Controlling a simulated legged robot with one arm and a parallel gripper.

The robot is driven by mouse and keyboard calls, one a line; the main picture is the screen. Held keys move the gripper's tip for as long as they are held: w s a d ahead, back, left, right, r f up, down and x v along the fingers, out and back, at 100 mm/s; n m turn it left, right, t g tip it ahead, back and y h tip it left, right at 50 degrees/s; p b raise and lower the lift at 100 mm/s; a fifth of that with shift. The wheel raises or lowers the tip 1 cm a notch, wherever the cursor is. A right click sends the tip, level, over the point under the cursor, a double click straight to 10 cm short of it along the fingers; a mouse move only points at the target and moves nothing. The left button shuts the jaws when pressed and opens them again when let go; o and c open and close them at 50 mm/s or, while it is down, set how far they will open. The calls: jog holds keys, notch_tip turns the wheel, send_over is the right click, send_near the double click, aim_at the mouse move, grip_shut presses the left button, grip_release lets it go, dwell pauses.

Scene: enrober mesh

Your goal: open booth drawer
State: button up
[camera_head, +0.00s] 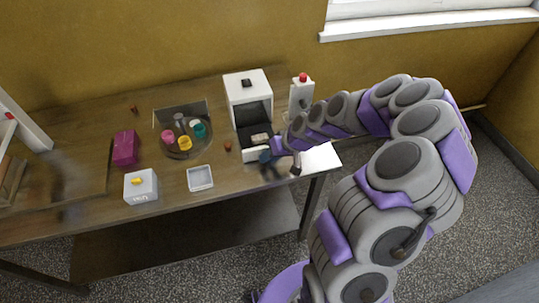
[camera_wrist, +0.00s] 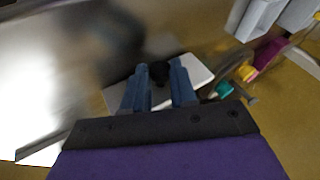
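The white booth (camera_head: 247,82) stands at the back of the table, its dark front opening facing me. The low white front at its base (camera_head: 252,154) seems to be the drawer front; my gripper partly covers it. In the wrist view, a white panel (camera_wrist: 200,74) carries a dark round knob (camera_wrist: 158,76). My gripper (camera_wrist: 160,68) has its two blue fingers on either side of the knob, very near it. Whether they press on it I cannot tell. In the head view, my gripper (camera_head: 268,156) is at the booth's lower front right. How far the drawer sits out is unclear.
A round tray (camera_head: 178,152) with several coloured cups lies left of the booth. A magenta box (camera_head: 125,147), a white box (camera_head: 141,188) and a shallow pale tray (camera_head: 200,178) stand further left and in front. A red-topped dispenser (camera_head: 301,92) stands right of the booth.

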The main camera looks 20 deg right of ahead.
jog(key=o, duration=0.5)
jog(key=shift+d, duration=0.1)
jog(key=p+v, duration=0.3)
jog(key=v, duration=1.4)
jog(key=shift+d, duration=0.15)
jog(key=shift+r, duration=0.1)
jog(key=s+a+r+n+g+h, duration=0.25)
jog(key=s+a+r, duration=0.35)
jog(key=s+a, duration=0.55)
jog(key=s+m+g+h, duration=0.1)
jog(key=s, duration=0.4)
jog(key=s+d+r+m+g+h, duration=0.1)
jog(key=s, duration=0.5)
jog(key=s+m+g+h, duration=0.1)
jog(key=s, duration=0.5)
jog(key=shift+s+d+r+m, duration=0.1)
jog(key=shift+d+r+m, duration=0.05)
jog(key=shift+d+m, duration=0.2)
